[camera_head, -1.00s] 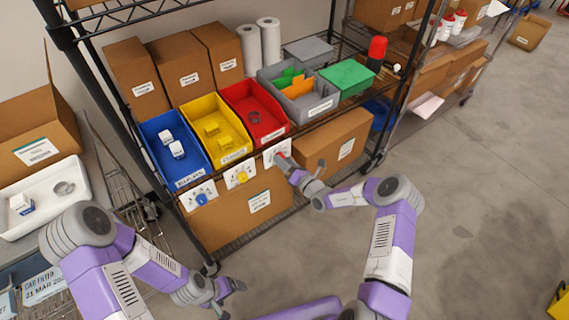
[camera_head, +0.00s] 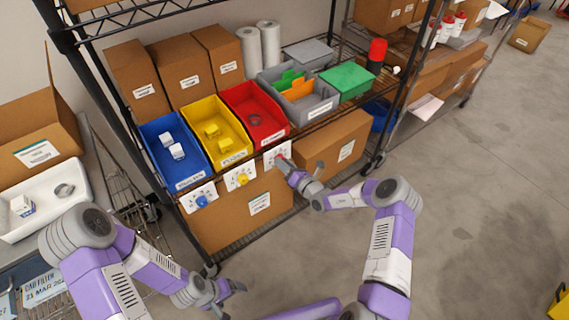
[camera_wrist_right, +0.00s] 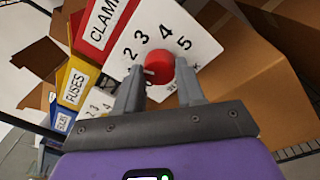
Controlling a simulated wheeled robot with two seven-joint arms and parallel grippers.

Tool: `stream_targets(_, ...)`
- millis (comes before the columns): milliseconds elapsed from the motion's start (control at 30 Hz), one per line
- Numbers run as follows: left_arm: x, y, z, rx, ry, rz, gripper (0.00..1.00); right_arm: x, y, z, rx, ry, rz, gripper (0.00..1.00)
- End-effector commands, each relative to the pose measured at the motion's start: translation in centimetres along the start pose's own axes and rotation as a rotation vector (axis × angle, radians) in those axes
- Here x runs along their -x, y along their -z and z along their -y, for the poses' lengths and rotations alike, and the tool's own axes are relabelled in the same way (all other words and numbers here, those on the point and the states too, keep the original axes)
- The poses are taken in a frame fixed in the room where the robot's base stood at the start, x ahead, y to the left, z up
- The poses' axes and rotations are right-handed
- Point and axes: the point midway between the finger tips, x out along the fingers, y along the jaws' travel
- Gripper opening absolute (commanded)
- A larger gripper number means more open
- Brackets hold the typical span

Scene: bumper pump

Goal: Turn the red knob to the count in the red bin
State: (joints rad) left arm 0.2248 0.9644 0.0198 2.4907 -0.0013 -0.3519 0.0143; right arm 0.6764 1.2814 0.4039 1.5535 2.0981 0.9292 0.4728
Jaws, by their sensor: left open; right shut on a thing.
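The red bin (camera_head: 265,112) stands on the shelf, labelled CLAMPS in part, with a dark ring-shaped clamp (camera_head: 257,119) inside; whether more lie there I cannot tell. Below its front is a white dial plate (camera_wrist_right: 190,35) with numbers 2, 3, 4 and 5 readable. The red knob (camera_wrist_right: 159,66) is at the plate's middle. My right gripper (camera_wrist_right: 161,82) is shut on the knob, one finger on each side. Which number the knob points to is unclear. My left gripper (camera_head: 230,294) is open and empty, low in front of the shelf.
The yellow bin (camera_head: 238,149) and blue bin (camera_head: 187,182) stand to the left, with a yellow knob (camera_head: 242,179) and blue knob (camera_head: 202,201) below. A grey bin (camera_head: 318,108) is at right. A cardboard box (camera_head: 345,137) sits beside my right gripper.

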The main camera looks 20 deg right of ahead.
Motion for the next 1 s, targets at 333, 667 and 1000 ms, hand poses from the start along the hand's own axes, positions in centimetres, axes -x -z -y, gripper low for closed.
stream_targets(333, 2.1, -0.1, -0.8, 0.000, 0.000, 0.000, 0.87, 0.0, -0.2, -0.2, 0.235, 0.012, -0.014, 0.08)
stream_targets(667, 3.7, -0.2, -1.4, 0.000, 0.000, 0.000, 0.87, 0.0, -0.1, -0.2, 0.482, 0.023, -0.026, 0.08)
stream_targets(1000, 4.5, -0.2, -1.7, 0.000, 0.000, 0.000, 0.87, 0.0, -0.1, -0.1, 0.623, 0.031, -0.033, 0.08)
